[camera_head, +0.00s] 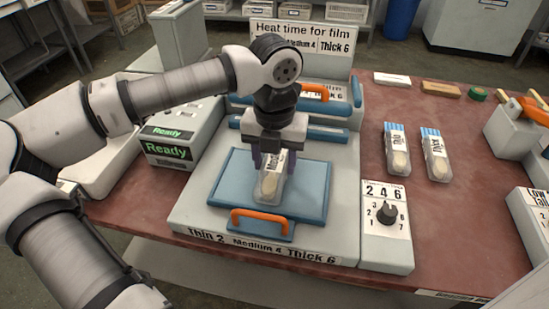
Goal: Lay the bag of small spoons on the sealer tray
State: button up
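A clear bag (271,184) with a pale spoon shape and a white label is over the blue sealer tray (309,196). Its lower end is at the middle of the tray, and its upper end is hidden by my gripper (271,160). The purple fingers point down on either side of the bag's upper part. I cannot tell whether they press on it or whether the bag lies flat. Two similar bags with blue-striped tops lie on the table at right: one (398,152) has a label that seems to read Thin, the other (436,157) Thick.
The sealer has an orange tray handle (262,218) in front and a raised lid with another orange handle behind. A dial box (387,231) marked 2, 4, 6 stands at right. A Ready display (168,150) stands at left. Red tabletop (458,221) is clear right of the dial.

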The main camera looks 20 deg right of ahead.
aim_at(275, 165)
jog(key=o, duration=0.4)
notch_tip(275, 165, up, 12)
jog(key=shift+r, duration=0.2)
dwell(0.4)
